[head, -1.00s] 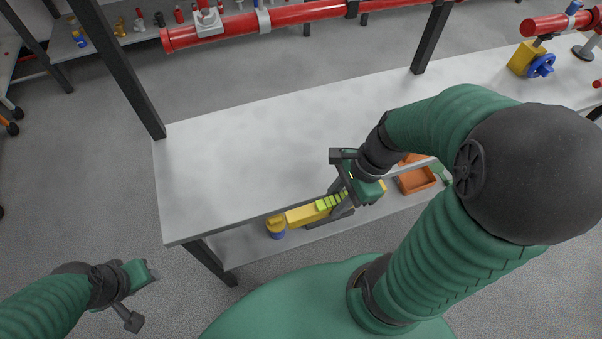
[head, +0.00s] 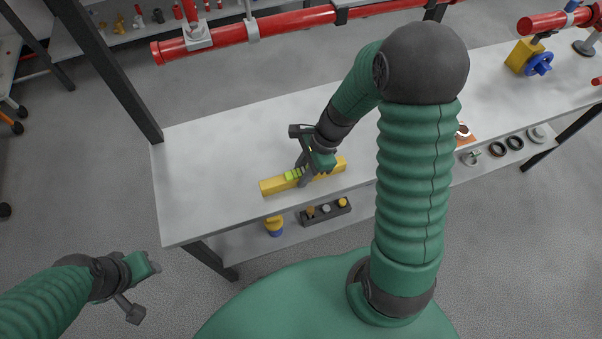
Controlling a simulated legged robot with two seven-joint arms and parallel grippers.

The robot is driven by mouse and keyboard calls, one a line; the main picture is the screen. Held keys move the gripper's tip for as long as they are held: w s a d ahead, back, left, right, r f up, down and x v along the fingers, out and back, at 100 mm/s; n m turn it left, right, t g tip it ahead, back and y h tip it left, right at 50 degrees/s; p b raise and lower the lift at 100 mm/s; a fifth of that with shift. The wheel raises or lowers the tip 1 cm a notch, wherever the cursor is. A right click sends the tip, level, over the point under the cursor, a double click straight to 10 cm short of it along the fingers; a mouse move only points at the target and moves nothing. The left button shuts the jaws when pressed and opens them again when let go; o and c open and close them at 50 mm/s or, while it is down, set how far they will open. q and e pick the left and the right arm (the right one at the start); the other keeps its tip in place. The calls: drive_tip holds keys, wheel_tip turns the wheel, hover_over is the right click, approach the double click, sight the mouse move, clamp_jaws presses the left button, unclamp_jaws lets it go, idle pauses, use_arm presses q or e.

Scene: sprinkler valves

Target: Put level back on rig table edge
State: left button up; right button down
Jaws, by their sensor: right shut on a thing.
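The yellow level (head: 274,188) with its light green vial part lies lengthwise near the front edge of the grey rig table (head: 200,170). My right gripper (head: 304,175) is shut on the level near its middle and hides part of it. I cannot tell whether the level touches the table top or is held just above it. My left gripper (head: 142,285) is off the table at the lower left, away from the level, with no object seen in it.
A lower shelf under the front edge holds a dark tray (head: 326,211) of small parts, a yellow and blue item (head: 274,226) and several dark rings. A red pipe (head: 290,24) runs across the back. A yellow block with a blue handwheel (head: 538,64) stands at the right.

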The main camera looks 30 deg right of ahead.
drive_tip(key=c, duration=1.2)
unclamp_jaws()
drive_tip(key=shift+s+d, duration=0.1)
drive_tip(key=shift+d, duration=0.15)
drive_tip(key=shift+o, duration=0.4)
drive_tip(key=shift+a+r, duration=0.15)
drive_tip(key=shift+a, duration=0.35)
drive_tip(key=shift+a+r, duration=0.15)
drive_tip(key=shift+a, duration=0.1)
drive_tip(key=d+p+v, duration=0.1)
drive_tip(key=p+v, duration=0.2)
drive_tip(key=v, duration=0.9)
use_arm(q)
drive_tip(key=v, duration=0.3)
drive_tip(key=shift+w+a, duration=0.2)
drive_tip(key=shift+w, duration=0.05)
use_arm(e)
drive_tip(key=s+a+f+n+t+h, duration=0.1)
drive_tip(key=s+a+f+n+h, duration=0.2)
drive_tip(key=a+n, duration=0.6)
drive_tip(key=n+h, duration=0.1)
drive_tip(key=n, duration=1)
drive_tip(key=shift+s+n+t, duration=0.25)
drive_tip(key=shift+n+t, duration=0.05)
drive_tip(key=shift+n, duration=0.1)
